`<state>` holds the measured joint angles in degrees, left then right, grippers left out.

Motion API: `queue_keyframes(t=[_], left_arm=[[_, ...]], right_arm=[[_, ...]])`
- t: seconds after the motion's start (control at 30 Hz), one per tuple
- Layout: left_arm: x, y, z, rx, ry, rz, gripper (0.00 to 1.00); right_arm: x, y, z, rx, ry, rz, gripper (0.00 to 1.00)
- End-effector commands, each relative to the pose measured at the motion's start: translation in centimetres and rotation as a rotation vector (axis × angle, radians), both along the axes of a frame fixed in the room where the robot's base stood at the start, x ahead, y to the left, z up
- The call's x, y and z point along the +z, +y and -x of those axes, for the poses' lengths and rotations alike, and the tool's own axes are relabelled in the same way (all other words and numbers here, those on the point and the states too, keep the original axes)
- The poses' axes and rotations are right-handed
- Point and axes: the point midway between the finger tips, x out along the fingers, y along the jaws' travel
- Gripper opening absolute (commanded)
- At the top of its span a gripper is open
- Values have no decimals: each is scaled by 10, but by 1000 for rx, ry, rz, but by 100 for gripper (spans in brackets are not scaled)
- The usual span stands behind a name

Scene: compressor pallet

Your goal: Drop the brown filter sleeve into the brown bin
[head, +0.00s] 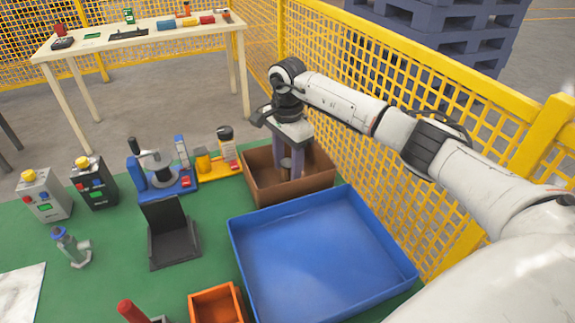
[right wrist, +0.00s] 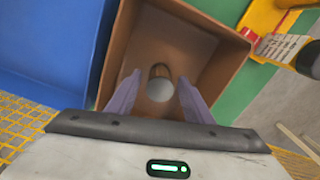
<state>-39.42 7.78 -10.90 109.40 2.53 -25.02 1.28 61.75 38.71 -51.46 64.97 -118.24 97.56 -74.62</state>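The brown bin (head: 262,188) stands behind the blue tray; in the right wrist view, its inside (right wrist: 205,45) lies below my gripper. My right gripper (head: 287,172) points down into the bin. In the right wrist view its two purple fingers (right wrist: 160,78) are spread apart. Between and beyond them is a small round piece with a brown side and pale end, seemingly the brown filter sleeve (right wrist: 160,72). Gaps show on both sides of it. In the head view, the sleeve (head: 286,163) is partly hidden by the fingers. Whether it rests on the bin floor is unclear. My left gripper is out of view.
A large empty blue tray (head: 315,255) lies in front of the bin. A yellow fixture (head: 215,165) stands left of the bin, with a blue fixture (head: 165,180) further left. Yellow mesh fencing (head: 400,185) runs close along the right side.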

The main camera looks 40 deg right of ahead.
Motion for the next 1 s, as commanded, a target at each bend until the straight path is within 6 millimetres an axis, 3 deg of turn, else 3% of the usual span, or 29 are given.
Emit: queue_keyframes(t=[0.2,0.37,0.8,1.0], left_arm=[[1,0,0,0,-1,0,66],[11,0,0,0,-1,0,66],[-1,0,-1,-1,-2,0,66],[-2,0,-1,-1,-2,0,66]], right_arm=[[2,0,0,0,-1,0,47],[19,0,-1,0,-3,0,47],[108,0,-1,0,-4,1,47],[129,0,0,0,0,1,47]])
